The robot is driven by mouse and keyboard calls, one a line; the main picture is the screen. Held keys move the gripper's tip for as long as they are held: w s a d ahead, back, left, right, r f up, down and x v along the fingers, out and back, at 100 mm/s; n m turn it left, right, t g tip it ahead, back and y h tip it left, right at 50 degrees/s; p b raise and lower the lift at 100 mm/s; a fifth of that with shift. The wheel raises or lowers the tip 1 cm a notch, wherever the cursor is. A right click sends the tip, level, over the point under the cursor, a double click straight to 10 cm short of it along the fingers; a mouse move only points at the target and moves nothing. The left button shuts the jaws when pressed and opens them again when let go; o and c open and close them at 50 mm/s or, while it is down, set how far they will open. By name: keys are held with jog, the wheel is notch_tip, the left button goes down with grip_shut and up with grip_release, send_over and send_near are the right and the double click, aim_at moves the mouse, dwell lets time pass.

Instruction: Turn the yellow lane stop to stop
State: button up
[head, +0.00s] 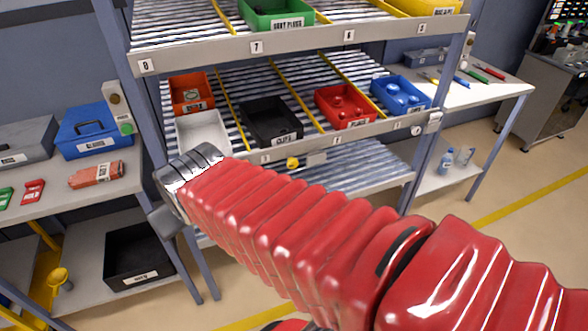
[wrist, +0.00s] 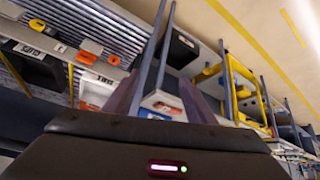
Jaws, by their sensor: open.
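The yellow lane stop (head: 292,163) is a small round yellow knob on the front rail of the middle shelf, below the black bin, in the head view. A small yellow piece (wrist: 37,25), apparently the same knob, shows at the upper left in the wrist view. Which way the stop is set is too small to tell. My gripper (wrist: 160,97) is open and empty in the wrist view, its dark fingers apart from the knob. In the head view my red-sleeved arm reaches up left across the rack, and the fingers cannot be made out.
The middle shelf holds an orange bin (head: 191,93), a white bin (head: 203,133), a black bin (head: 270,122), a red bin (head: 345,107) and a blue bin (head: 402,95). A rack post (head: 137,110) stands near my arm's end. A side table (head: 100,180) is at left.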

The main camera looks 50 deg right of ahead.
jog(key=w+d+f+m+t+h, duration=0.1)
jog(key=w+d+f, duration=0.25)
jog(key=d, duration=0.35)
jog(key=w+d+f+t+h, duration=0.1)
jog(key=w+d+f+h, duration=0.1)
jog(key=w+d, duration=0.35)
jog(key=m+t+h, duration=0.5)
jog(key=t+h, duration=0.1)
send_near(293, 165)
jog(key=v, duration=0.5)
jog(key=shift+a+f, duration=0.1)
jog(key=x, duration=1.3)
jog(key=shift+w+d, duration=0.25)
jog(key=shift+d, duration=0.05)
